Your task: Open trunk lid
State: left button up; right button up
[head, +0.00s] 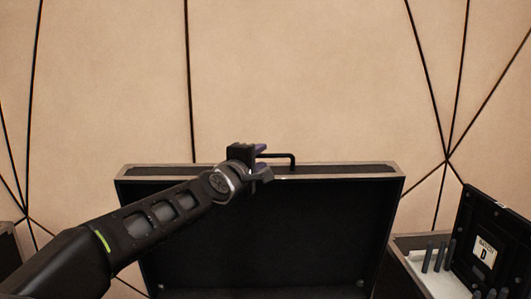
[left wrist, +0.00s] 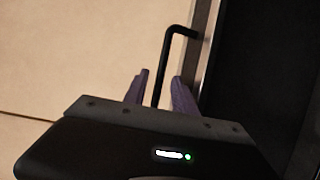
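The trunk lid (head: 260,225) stands raised in the head view, its dark inner face toward me and a pale frame around its edge. A black handle (head: 293,160) sticks up from its top edge. My left gripper (head: 264,160) is at the left part of this handle. In the left wrist view the handle (left wrist: 164,60) runs down between the two purple fingers (left wrist: 160,78). The fingers stand apart, with visible gaps beside the bar. The trunk's lower part is out of view. My right gripper is not in view.
A second open case (head: 412,241) with a dark lid panel (head: 483,225) marked "D" and several dark upright pieces stands at the right. A dark box edge (head: 8,250) shows at the far left. A beige panelled wall (head: 300,75) with dark seams is behind.

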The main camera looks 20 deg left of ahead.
pick_arm(q)
jog(key=w, duration=0.4)
jog(key=shift+w+a+p, duration=0.15)
jog(key=shift+w+p, duration=0.1)
jog(key=shift+p, duration=0.15)
jog(key=shift+c, duration=0.3)
grip_shut()
jog(key=shift+f, duration=0.1)
dwell(0.6)
